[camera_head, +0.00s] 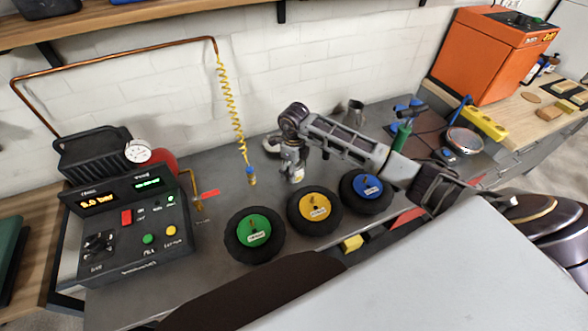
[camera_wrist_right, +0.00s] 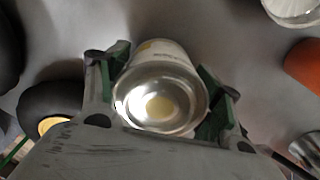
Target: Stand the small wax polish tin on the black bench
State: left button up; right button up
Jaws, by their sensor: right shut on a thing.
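The small tin (camera_wrist_right: 160,92) is a silver cylinder with a pale label, seen from its shiny metal end in the right wrist view. My right gripper (camera_wrist_right: 162,100) is shut on it, with green-lined fingers on both sides. In the head view my right gripper (camera_head: 292,168) points down over the dark grey bench (camera_head: 207,256), behind the yellow-hubbed wheel. The tin is hard to separate from the fingers there. I cannot tell whether it touches the bench. My left gripper is not in view.
Wheels with green (camera_head: 254,233), yellow (camera_head: 314,208) and blue (camera_head: 367,190) hubs lie in front of the gripper. A yellow coiled hose (camera_head: 232,105) hangs to its left. A control box (camera_head: 137,231) stands at left. A metal cup (camera_head: 355,112) stands behind.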

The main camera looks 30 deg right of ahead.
jog(key=shift+f, duration=0.25)
jog(key=shift+f, duration=0.1)
jog(key=o, duration=1.2)
notch_tip(320, 180, up, 11)
jog(key=shift+r+b, duration=0.2)
jog(key=shift+b, duration=0.15)
jog(key=shift+r, duration=0.4)
jog(key=shift+s+f, duration=0.1)
jog(key=shift+s, duration=0.05)
dwell(0.3)
